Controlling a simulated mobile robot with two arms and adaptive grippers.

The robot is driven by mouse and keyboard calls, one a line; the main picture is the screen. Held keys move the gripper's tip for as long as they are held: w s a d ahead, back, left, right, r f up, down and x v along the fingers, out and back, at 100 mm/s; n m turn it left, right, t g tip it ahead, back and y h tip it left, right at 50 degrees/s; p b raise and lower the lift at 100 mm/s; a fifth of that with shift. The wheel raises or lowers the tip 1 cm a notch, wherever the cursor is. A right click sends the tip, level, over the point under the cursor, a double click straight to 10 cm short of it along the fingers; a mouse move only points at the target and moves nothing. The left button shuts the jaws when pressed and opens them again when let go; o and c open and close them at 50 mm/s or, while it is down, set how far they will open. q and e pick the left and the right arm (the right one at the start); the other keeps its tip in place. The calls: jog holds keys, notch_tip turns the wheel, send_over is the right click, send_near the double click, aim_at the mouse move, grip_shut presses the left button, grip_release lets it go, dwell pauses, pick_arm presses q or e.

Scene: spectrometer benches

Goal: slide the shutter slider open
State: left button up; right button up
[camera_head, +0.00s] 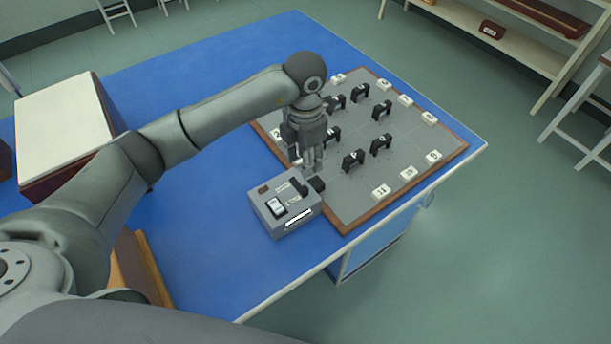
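A grey control box (273,229) stands on the blue bench at the near edge of the grey board. Its top carries a white rocker switch (277,206) and a dark slider knob (298,187), which seems to be the shutter slider. A black block (317,184) shows at the box's right end. My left gripper (309,168) points down just behind the box, its fingertips close to the knob and black block. I cannot tell whether it touches them, or how far its fingers are apart. My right gripper is not in view.
The wood-edged grey board (342,207) holds several black upright holders (381,145) and white labelled blocks (381,191) behind and right of the box. A white-topped box (62,128) stands at left. The blue bench top (235,275) is clear in front of the control box.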

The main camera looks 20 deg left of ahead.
pick_arm(q)
jog(key=p, duration=0.2)
send_over(305, 187)
jog(key=f, duration=0.4)
jog(key=shift+s+d, duration=0.1)
jog(key=shift+s, duration=0.1)
jog(key=f, duration=0.5)
jog(key=shift+w+f+p, duration=0.15)
jog(key=shift+w+p, duration=0.05)
jog(key=shift+p, duration=0.2)
jog(key=shift+f, duration=0.45)
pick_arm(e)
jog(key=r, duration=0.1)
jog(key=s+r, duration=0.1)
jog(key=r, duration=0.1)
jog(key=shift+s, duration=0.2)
pick_arm(q)
jog(key=shift+c, duration=0.3)
grip_shut()
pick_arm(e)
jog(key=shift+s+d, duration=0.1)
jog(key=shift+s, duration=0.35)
